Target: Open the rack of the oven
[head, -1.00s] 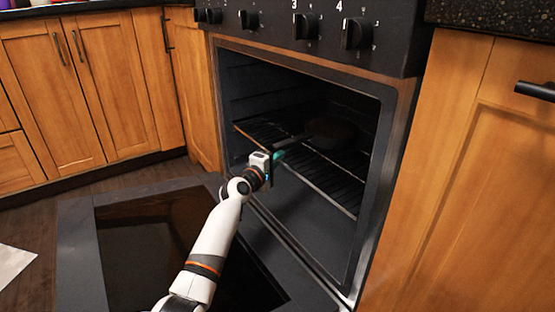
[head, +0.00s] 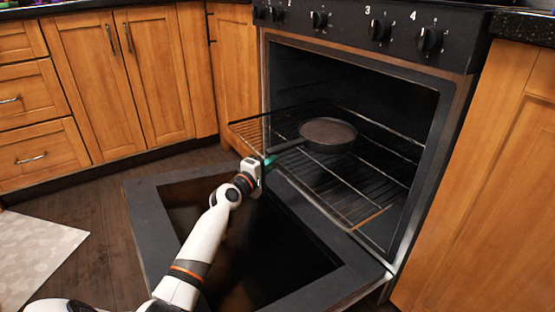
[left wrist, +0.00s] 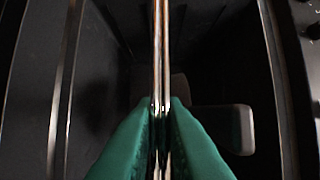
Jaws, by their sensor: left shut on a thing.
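The oven (head: 275,60) stands with its door (head: 155,215) folded down. Its wire rack (head: 345,190) sticks out partly past the oven's front frame, over the door. A dark frying pan (head: 328,135) rests on the rack with its handle toward my left gripper (head: 268,165). My left gripper is at the rack's front edge, left of the rack's middle. In the left wrist view, its green fingers (left wrist: 161,125) are shut on the rack's metal front bar (left wrist: 161,60), which runs between the fingertips. My right gripper is not in view.
Wooden cabinets (head: 130,80) stand left of the oven, and another wooden cabinet (head: 490,170) is close on the right. The open door lies low beneath my left arm. A pale mat (head: 35,250) lies on the dark floor at the left.

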